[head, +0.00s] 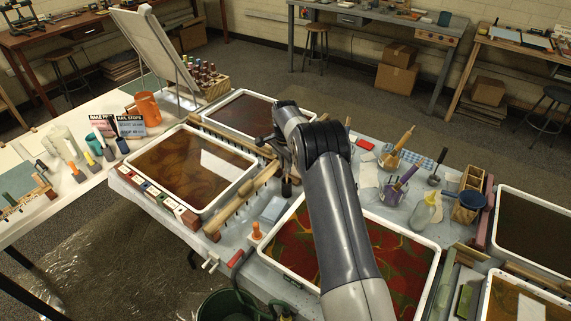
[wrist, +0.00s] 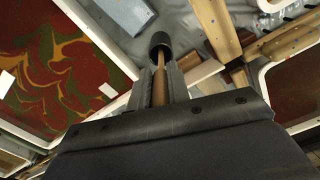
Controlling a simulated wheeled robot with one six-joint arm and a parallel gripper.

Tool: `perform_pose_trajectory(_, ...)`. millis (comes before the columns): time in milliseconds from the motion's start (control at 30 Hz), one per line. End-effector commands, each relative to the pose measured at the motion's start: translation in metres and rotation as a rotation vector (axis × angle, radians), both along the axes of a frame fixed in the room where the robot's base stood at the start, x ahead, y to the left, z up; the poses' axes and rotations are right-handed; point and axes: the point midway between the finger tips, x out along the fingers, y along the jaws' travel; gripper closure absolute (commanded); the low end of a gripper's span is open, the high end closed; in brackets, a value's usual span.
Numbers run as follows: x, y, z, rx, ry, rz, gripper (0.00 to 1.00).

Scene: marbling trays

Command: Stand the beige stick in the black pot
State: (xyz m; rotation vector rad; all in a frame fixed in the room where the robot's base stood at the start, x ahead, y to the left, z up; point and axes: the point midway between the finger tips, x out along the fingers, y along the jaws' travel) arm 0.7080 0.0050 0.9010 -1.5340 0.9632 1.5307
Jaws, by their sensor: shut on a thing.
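My gripper (wrist: 159,88) is shut on the beige stick (wrist: 160,62), which runs between the two fingers in the wrist view. The stick's far end meets the mouth of the black pot (wrist: 162,41); I cannot tell how deep it reaches inside. In the head view the small black pot (head: 287,188) stands on the grey table, just below my gripper (head: 272,146) and right of the wooden rail. My arm and gripper hide most of the stick there.
A red-green marbled tray (head: 437,255) lies right of the pot, and a brown marbled tray (head: 137,153) lies left. Wooden rails with pegs (head: 240,200) run close by. A pale blue block (head: 273,209) and an orange-handled tool (head: 257,232) stand nearby.

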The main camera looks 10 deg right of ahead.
Motion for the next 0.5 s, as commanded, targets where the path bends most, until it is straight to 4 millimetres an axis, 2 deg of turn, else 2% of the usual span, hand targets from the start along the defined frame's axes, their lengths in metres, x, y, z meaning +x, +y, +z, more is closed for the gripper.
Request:
perform_pose_trajectory(133, 0.0000, 0.0000, 0.0001, 0.000, 0.000, 0.000, 1.00)
perform_pose_trajectory(167, 0.0000, 0.0000, 0.0001, 0.000, 0.000, 0.000, 0.80)
perform_pose_trajectory(433, 0.0000, 0.0000, 0.0002, 0.000, 0.000, 0.000, 0.58)
perform_pose_trajectory(500, 0.0000, 0.0000, 0.0002, 0.000, 0.000, 0.000, 0.57)
